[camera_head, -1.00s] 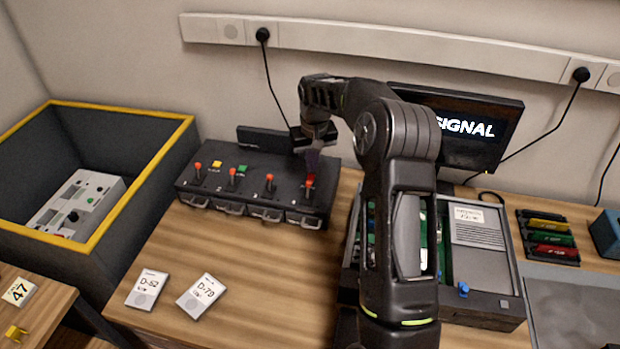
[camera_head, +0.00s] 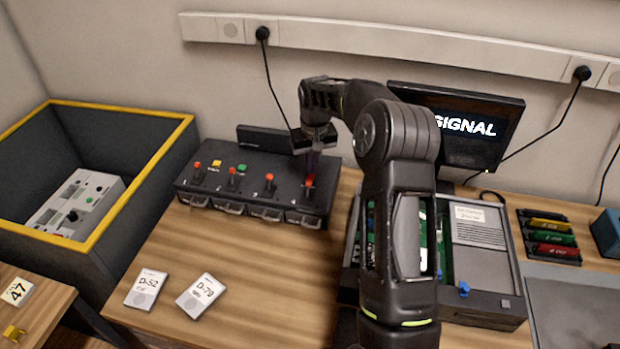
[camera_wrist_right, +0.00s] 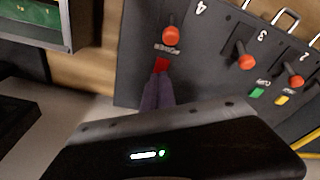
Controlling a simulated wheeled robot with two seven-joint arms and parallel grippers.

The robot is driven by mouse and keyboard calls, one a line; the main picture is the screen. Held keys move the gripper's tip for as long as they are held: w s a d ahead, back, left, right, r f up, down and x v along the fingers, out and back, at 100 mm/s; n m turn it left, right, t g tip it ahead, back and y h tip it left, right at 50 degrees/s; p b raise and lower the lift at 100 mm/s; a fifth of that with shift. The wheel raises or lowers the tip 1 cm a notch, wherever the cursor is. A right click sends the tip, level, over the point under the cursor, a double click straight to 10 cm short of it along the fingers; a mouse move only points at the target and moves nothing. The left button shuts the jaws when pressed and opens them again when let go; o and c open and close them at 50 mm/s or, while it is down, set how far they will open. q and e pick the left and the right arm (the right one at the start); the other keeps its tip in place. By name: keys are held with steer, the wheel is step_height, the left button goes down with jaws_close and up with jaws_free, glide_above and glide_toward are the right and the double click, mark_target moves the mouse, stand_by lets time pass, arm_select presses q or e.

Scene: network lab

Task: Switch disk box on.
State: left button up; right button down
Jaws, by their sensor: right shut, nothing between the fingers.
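The disk box (camera_head: 250,189) is a black box at the back of the table, with a row of orange-knobbed levers on top and handled drawer fronts. In the right wrist view its sections carry the numbers 4, 3 and 2. The lever of section 4 (camera_wrist_right: 172,35) stands just beyond a small red square (camera_wrist_right: 161,65). My right gripper (camera_wrist_right: 160,78) is shut and empty, its fingertips pointing down at the red square, touching or very close. In the head view my right gripper (camera_head: 311,172) is over the box's right end. My left gripper is out of view.
Green (camera_head: 242,168) and yellow (camera_head: 217,164) tabs lie on the box top. An open case with boards (camera_head: 480,262) stands right, below a monitor (camera_head: 462,128) reading "SIGNAL". Two white cards lie at the front left. A yellow-rimmed bin (camera_head: 150,178) stands left. The table's middle is clear.

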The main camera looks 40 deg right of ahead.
steer(key=shift+a+f+b, duration=0.1)
steer(key=shift+f+b, duration=0.45)
steer(key=shift+f, duration=0.2)
steer(key=shift+s+a+f+b, duration=0.15)
steer(key=shift+s+f+b, duration=0.05)
steer(key=shift+f+b, duration=0.3)
steer(key=shift+r, duration=0.1)
stand_by(0.3)
steer(key=shift+r+p, duration=0.95)
steer(key=shift+r, duration=0.15)
steer(key=shift+w+d+r+p, duration=0.2)
steer(key=shift+d+r+p, duration=0.05)
steer(key=shift+r+p, duration=1.5)
steer(key=shift+r, duration=0.65)
